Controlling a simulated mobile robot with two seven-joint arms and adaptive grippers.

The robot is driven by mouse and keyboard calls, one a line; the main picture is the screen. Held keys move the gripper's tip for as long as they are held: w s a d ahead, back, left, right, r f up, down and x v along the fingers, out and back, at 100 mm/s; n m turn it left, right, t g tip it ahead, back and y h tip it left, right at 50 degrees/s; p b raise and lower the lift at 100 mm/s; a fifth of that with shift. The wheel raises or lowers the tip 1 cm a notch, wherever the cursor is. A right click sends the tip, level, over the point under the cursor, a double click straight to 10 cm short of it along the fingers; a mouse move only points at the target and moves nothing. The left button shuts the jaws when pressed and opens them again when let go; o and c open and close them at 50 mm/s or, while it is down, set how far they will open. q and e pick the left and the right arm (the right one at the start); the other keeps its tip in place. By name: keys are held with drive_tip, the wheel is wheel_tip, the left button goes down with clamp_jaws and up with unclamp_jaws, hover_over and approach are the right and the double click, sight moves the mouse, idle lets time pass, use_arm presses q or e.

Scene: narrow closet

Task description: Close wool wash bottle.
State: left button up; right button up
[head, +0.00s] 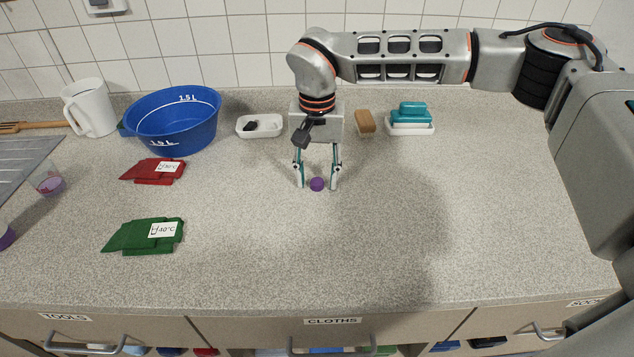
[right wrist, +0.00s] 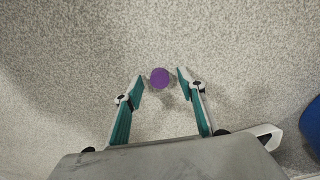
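A small round purple cap (head: 317,184) lies on the speckled counter in the middle of the head view. It also shows in the right wrist view (right wrist: 159,78). My right gripper (head: 317,182) points down with its fingers apart, one on each side of the cap. In the right wrist view (right wrist: 160,77) a gap shows between each fingertip and the cap. A purple item (head: 5,236) is cut off at the left edge; I cannot tell whether it is the wool wash bottle. My left gripper is not in view.
A clear cup with purple liquid (head: 48,181), white jug (head: 93,108), blue basin (head: 171,120), red cloth (head: 152,171) and green cloth (head: 143,237) stand left. A white dish (head: 259,126), brown block (head: 365,121) and teal brush (head: 411,112) are behind. The front right counter is clear.

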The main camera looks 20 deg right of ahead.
sight(317, 181)
drive_tip(key=c, duration=0.8)
drive_tip(key=shift+r, duration=0.15)
wheel_tip(317, 181, up, 20)
drive_tip(key=shift+f+p, duration=0.1)
drive_tip(key=shift+p, duration=0.8)
